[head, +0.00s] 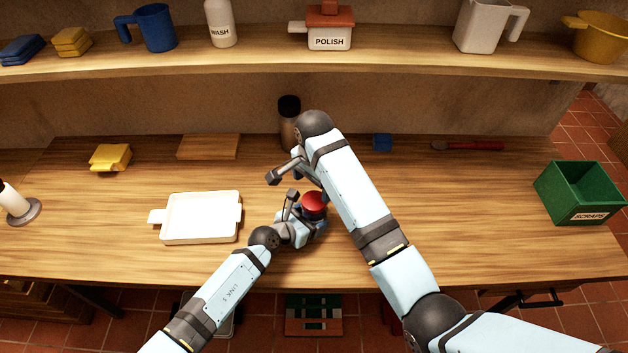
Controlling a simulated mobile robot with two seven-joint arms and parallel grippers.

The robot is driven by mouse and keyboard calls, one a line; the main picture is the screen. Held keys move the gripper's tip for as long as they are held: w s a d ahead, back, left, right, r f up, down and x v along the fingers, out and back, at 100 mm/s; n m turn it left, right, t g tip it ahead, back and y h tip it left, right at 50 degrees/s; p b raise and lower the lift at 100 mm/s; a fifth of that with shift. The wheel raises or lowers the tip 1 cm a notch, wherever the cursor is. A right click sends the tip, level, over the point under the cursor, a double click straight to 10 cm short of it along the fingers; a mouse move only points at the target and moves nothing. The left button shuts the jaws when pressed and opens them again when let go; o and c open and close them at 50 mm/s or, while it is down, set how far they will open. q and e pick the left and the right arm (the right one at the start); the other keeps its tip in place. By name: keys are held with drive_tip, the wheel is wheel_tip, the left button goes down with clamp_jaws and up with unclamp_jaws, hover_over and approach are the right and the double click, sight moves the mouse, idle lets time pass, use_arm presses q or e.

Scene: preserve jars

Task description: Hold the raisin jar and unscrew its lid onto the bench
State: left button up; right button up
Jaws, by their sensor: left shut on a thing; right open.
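A jar with a round red lid (314,202) stands on the bench at the middle. The lid is on it; the body is mostly hidden by my grippers, and no label can be read. My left gripper (307,218) is shut around the jar from the lower left, below the lid. My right gripper (291,180) is open and empty, just above and behind the red lid, apart from it as far as I can see.
A dark-topped brown cylinder (289,112) stands behind my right wrist. A white tray (200,218) lies left of the jar. A green SCRAPS bin (575,195) stands right.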

sight(314, 200)
drive_tip(key=shift+f, duration=3.2)
drive_tip(key=c, duration=0.9)
drive_tip(key=n, duration=0.3)
drive_tip(key=o, duration=1)
drive_tip(key=shift+r, duration=0.1)
